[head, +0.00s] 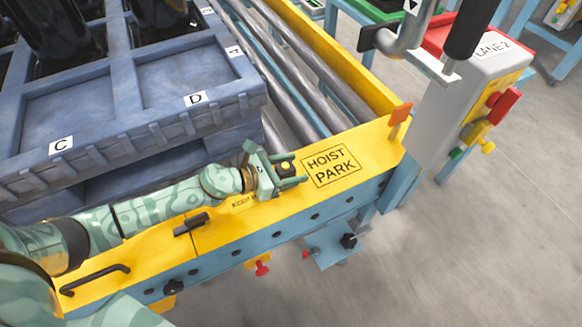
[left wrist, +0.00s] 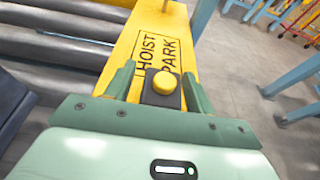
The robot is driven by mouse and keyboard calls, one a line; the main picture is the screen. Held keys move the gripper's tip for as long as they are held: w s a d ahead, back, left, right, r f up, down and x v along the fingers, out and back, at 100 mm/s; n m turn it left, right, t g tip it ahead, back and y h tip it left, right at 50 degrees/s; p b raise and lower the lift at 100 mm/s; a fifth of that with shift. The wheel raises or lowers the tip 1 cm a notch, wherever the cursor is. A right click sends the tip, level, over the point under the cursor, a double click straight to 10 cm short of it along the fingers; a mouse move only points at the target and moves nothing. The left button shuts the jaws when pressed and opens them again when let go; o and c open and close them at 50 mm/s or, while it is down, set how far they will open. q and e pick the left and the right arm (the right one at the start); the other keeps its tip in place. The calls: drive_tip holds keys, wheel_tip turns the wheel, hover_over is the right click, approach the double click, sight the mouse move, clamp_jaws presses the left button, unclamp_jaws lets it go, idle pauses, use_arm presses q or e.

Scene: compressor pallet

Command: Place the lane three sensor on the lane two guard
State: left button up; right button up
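A small dark block with a round yellow top (head: 285,167) lies between the fingers of my left gripper (head: 293,170), over the yellow beam. It also shows in the left wrist view (left wrist: 163,88). I see no lane number on it and cannot tell if it is the lane three sensor. In the wrist view the left gripper (left wrist: 160,85) has its fingers apart, with a gap beside the block on the left. A grey box marked LANE 2 (head: 450,95) stands at the right end of the beam. I cannot tell which part is the lane two guard. My right gripper is out of view.
The yellow beam (head: 370,150) is marked HOIST PARK and carries black handles (head: 95,280) and an orange tab (head: 400,113). A blue crate (head: 130,120) stands behind my left arm, beside metal rollers (head: 300,70). A hoist-like bar (head: 405,40) hangs near the LANE 2 box. Open floor lies at the right.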

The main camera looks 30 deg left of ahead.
sight(277, 172)
use_arm(q)
drive_tip(key=p+v, duration=0.1)
drive_tip(key=v, duration=0.2)
drive_tip(key=shift+s+a+r, duration=0.15)
drive_tip(key=shift+s+r, duration=0.1)
drive_tip(key=v, duration=0.7)
drive_tip(key=shift+r+p, duration=0.1)
drive_tip(key=shift+p, duration=0.3)
drive_tip(key=shift+s+a+r, duration=0.15)
drive_tip(key=shift+s+a, duration=0.25)
drive_tip(key=shift+s, duration=0.05)
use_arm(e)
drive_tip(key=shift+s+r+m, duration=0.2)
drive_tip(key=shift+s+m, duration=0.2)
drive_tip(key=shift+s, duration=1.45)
